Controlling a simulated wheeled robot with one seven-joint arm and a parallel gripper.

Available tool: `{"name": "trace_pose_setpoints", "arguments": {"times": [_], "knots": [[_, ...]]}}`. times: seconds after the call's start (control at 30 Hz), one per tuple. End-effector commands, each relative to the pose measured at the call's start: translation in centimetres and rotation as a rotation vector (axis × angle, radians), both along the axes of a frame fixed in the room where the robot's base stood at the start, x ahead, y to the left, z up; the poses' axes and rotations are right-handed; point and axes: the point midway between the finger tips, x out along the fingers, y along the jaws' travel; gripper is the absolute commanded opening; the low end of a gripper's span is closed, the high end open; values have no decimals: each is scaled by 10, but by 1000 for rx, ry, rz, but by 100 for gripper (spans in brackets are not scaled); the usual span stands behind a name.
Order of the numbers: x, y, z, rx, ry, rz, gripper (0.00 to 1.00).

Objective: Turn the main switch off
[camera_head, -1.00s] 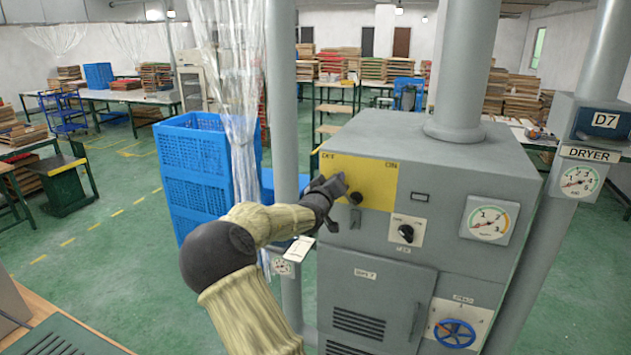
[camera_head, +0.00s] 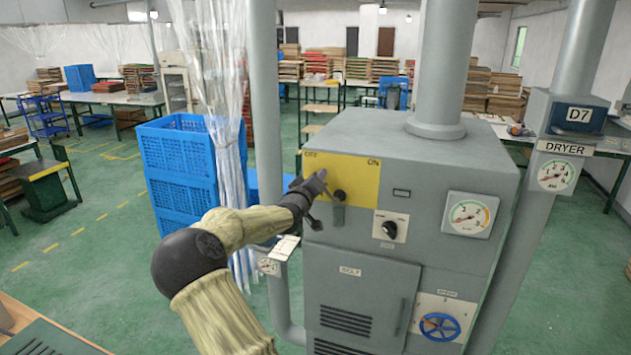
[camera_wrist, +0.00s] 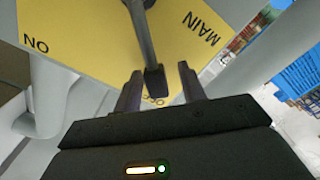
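The main switch sits on a yellow plate (camera_head: 365,182) on the grey dryer cabinet, with OFF at its upper left and ON at its upper right. Its dark hub (camera_head: 339,196) shows just right of my gripper (camera_head: 317,184), which hides most of the lever. In the wrist view the dark lever (camera_wrist: 143,38) crosses the yellow plate (camera_wrist: 85,45), and its end lies between my open gripper's fingers (camera_wrist: 160,82). Gaps show on both sides of it. The lever points away from ON, towards a label partly hidden behind its end.
A smaller knob (camera_head: 389,229), a gauge (camera_head: 469,216) and a blue handwheel (camera_head: 440,326) are on the same cabinet front. Blue crates (camera_head: 181,180) and a clear plastic curtain (camera_head: 222,110) stand to the left. Green floor (camera_head: 85,235) is open at the far left.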

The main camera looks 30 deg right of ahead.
Motion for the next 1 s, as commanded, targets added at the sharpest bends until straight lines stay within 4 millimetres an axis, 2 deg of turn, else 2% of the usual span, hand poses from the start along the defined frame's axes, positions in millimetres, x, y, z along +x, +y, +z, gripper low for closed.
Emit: {"name": "trace_pose_setpoints", "arguments": {"times": [0.43, 1.0], "knots": [[-5, 6, -1, 1, -4, 0, 42], [-53, 72, -3, 2, -2, 2, 42]]}}
